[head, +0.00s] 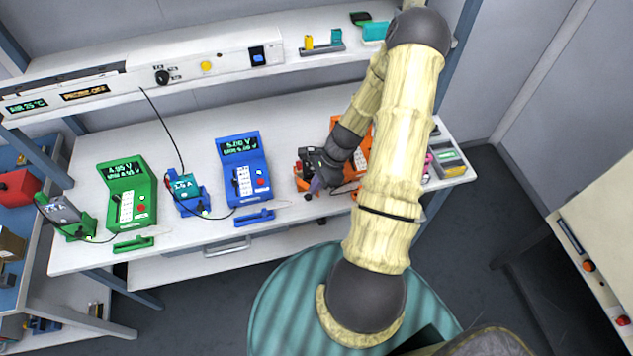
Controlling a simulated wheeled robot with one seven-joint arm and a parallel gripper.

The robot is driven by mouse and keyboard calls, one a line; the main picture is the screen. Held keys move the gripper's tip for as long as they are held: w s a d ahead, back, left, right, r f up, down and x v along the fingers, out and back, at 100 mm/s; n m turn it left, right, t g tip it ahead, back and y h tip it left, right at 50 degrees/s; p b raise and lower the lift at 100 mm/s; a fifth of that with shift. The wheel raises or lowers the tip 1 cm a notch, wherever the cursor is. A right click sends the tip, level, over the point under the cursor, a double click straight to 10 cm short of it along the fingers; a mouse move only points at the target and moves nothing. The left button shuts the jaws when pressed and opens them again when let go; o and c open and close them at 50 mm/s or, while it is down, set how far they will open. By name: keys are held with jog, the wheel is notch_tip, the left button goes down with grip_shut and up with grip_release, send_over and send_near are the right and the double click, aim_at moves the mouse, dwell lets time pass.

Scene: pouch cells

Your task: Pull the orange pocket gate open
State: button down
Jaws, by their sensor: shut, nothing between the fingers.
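The orange pocket (301,184) stands on the white bench at the middle right, left of the orange meter (361,153). My gripper (318,185) is over the pocket's right front side and hides much of it. The gate cannot be made out separately behind the gripper, so I cannot tell whether it is open or whether the fingers touch it. The fingers are small and dark in this view; they look shut with nothing held. My forearm covers part of the orange meter.
A blue meter (243,170), blue pocket (188,197) and blue bar (255,218) are to the left. A green meter (127,193) and green pocket (68,219) stand farther left. Thin cables lie between them. A grey tray (451,165) is at the bench's right end.

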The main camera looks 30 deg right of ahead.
jog(key=shift+w+d+r+p, duration=0.1)
jog(key=shift+d+r+p, duration=0.25)
jog(key=d+v, duration=0.1)
jog(key=v, duration=1.1)
jog(key=shift+w+d+b, duration=0.3)
jog(key=shift+d+b, duration=0.05)
jog(key=shift+b, duration=0.05)
jog(key=shift+w+f, duration=0.1)
